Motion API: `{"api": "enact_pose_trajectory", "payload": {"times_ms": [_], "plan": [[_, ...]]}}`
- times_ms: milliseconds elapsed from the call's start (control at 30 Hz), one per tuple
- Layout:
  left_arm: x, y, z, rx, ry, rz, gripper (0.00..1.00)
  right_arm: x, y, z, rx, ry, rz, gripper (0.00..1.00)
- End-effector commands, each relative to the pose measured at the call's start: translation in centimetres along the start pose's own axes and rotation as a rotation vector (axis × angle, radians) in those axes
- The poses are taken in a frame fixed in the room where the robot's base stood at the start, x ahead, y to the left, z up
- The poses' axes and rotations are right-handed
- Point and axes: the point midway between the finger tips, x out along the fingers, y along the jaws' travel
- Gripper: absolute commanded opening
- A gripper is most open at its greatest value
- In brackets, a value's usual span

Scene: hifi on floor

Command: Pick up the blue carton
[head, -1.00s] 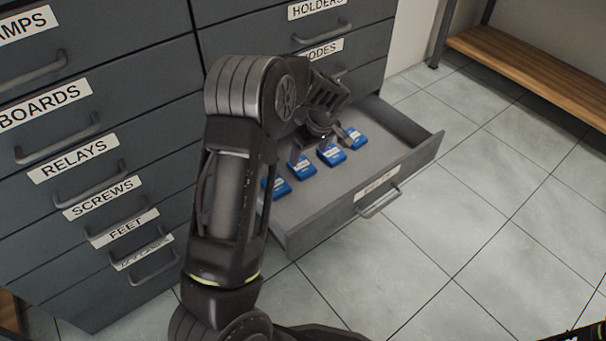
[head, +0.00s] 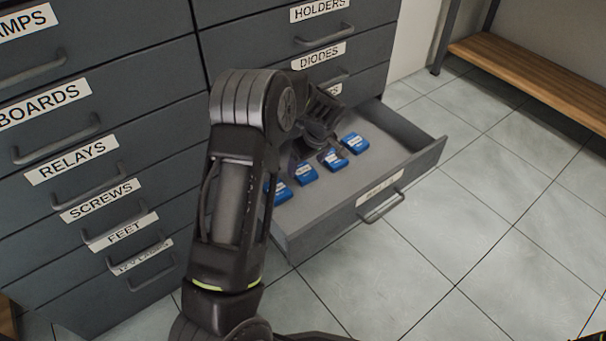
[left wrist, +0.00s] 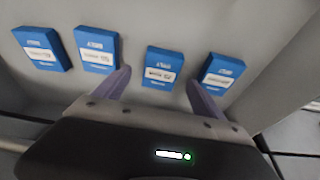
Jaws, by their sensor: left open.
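Several blue cartons with white labels lie in a row on the floor of the open drawer (head: 345,188). In the head view, the rightmost carton (head: 355,142) is clear, the one beside it (head: 335,161) is partly covered by a finger, and two more (head: 306,174) (head: 280,193) lie nearer. My left gripper (head: 318,153) is over the row, open and empty. In the left wrist view, the left gripper's fingers (left wrist: 157,78) straddle one carton (left wrist: 162,66), with other cartons (left wrist: 97,48) (left wrist: 219,73) close outside each finger. Contact cannot be told. My right gripper is not in view.
The grey cabinet (head: 150,75) with labelled drawers stands behind and left. The drawer's front panel (head: 360,203) and side walls surround the cartons. A wooden-shelved bench (head: 535,75) is at the back right. The tiled floor (head: 480,240) is clear.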

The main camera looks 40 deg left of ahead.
Motion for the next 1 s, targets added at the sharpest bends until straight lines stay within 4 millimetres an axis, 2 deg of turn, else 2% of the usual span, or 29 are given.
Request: {"api": "enact_pose_trajectory", "payload": {"times_ms": [33, 100, 233, 867, 1000], "plan": [[1.4, -0.2, 0.1, -0.001, -0.001, -0.002, 0.8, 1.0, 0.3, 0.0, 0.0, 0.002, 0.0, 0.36], [2.4, -0.2, 0.0, -0.001, -0.001, -0.001, 0.8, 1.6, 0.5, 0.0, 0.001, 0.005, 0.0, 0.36], [3.6, -0.2, -0.1, 0.0, 0.0, 0.0, 0.8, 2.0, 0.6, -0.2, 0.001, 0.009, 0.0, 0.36], [3.6, -0.1, -0.2, 0.001, 0.0, 0.001, 0.8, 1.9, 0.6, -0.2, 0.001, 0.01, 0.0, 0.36], [3.6, -0.1, -0.2, 0.001, 0.0, 0.001, 0.69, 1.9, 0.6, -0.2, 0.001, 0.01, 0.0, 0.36]]}}
